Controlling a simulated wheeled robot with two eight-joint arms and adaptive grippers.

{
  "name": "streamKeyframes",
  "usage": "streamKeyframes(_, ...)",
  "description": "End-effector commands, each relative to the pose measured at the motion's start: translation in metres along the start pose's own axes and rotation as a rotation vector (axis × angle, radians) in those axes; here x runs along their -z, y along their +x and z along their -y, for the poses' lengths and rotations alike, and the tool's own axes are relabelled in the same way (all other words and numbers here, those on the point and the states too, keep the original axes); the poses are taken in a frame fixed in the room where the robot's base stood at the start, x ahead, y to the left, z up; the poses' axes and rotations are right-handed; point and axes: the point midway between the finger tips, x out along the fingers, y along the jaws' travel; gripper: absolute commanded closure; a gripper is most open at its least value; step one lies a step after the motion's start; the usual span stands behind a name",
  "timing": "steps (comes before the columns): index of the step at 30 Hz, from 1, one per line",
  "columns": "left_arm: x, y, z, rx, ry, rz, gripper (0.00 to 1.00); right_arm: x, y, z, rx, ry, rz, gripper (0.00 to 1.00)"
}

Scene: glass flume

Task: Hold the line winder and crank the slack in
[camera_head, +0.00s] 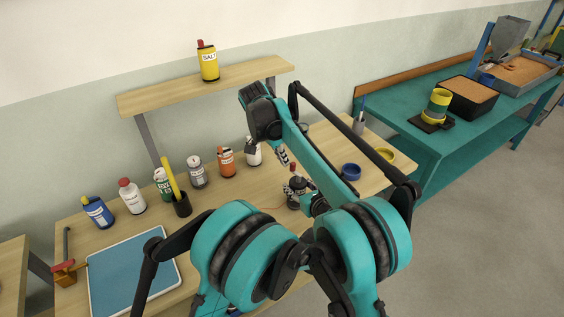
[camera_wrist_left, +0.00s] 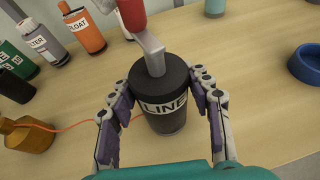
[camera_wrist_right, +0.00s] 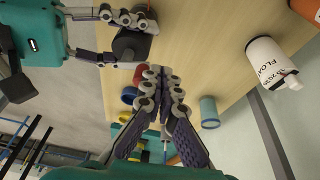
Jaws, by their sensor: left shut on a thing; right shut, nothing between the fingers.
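The line winder is a black cylinder with a white LINE label (camera_wrist_left: 165,108); in the head view it stands upright on the table (camera_head: 295,190). My left gripper (camera_wrist_left: 166,98) is shut around its body, a finger on each side. On its lid is a grey metal crank arm (camera_wrist_left: 152,50) with a red handle (camera_wrist_left: 131,14). The handle also shows in the right wrist view (camera_wrist_right: 141,75). My right gripper (camera_wrist_right: 162,76) is shut and empty, its fingertips close beside the red handle; I cannot tell if they touch. An orange line (camera_wrist_left: 75,128) runs left from the winder.
A brown object (camera_wrist_left: 28,135) lies by the line. A blue bowl (camera_head: 350,172) and yellow bowl (camera_head: 387,155) are to the right. A blue mat (camera_head: 130,275) lies front left.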

Motion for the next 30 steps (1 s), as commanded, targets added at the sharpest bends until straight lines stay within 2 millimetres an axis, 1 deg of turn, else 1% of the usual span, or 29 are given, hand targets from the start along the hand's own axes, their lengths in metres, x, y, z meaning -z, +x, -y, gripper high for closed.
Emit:
streamKeyframes(9,-0.0002,0.0000,0.0000,0.000,0.000,0.000,0.84,0.0120,0.0050,0.0061,0.001,-0.001,0.000,1.00)
streamKeyframes(30,-0.0002,0.0000,0.0001,0.000,0.000,0.000,0.84,0.0119,0.0051,0.0060,0.000,-0.001,0.000,1.00)
